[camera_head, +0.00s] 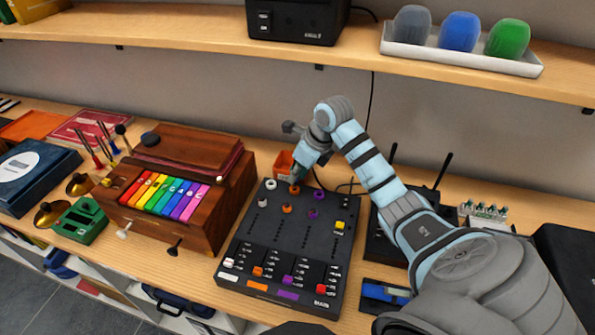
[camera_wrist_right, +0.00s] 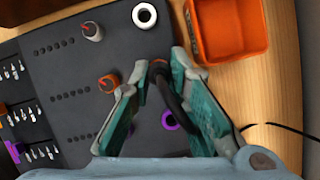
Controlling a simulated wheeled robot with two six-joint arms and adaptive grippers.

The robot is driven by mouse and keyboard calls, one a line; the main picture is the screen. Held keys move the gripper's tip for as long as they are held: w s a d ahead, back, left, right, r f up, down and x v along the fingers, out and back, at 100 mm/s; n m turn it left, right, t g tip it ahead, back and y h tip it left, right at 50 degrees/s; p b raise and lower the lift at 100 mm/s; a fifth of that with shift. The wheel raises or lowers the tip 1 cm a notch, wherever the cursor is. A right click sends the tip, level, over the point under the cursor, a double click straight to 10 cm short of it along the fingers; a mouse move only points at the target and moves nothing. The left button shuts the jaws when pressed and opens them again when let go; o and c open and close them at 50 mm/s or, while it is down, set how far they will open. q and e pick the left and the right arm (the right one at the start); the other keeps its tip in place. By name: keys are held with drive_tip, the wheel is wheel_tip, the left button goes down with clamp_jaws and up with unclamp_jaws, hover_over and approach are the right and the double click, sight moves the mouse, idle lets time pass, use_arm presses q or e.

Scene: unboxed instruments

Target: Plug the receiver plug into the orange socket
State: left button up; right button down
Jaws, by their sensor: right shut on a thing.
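The black mixer (camera_head: 240,236) lies on the bench with white, orange and purple ring sockets along its far edge. My right gripper (camera_head: 297,178) points down at the orange socket (camera_head: 294,190). In the right wrist view my right gripper (camera_wrist_right: 165,75) is shut on the dark receiver plug (camera_wrist_right: 168,88), whose cable curves between the fingers. The plug's end meets or covers the orange socket (camera_wrist_right: 158,64); I cannot tell how deep it sits. The white socket (camera_wrist_right: 144,15) and purple socket (camera_wrist_right: 170,120) look empty. My left gripper is out of view.
An orange bin (camera_wrist_right: 228,28) stands just behind the mixer. The wooden instrument with coloured keys (camera_head: 170,195) is left of it, and a black box with antennas (camera_head: 385,235) is right. A shelf (camera_head: 330,58) overhangs the back.

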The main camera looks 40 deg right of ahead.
drive_tip(key=shift+f+b, duration=0.8)
drive_tip(key=shift+f, duration=0.3)
idle(0.6)
drive_tip(key=shift+s+a+f, duration=0.1)
drive_tip(key=shift+s, duration=0.05)
drive_tip(key=c, duration=1.4)
unclamp_jaws()
drive_tip(key=shift+c, duration=0.2)
drive_tip(key=v, duration=0.7)
drive_tip(key=shift+r, duration=0.2)
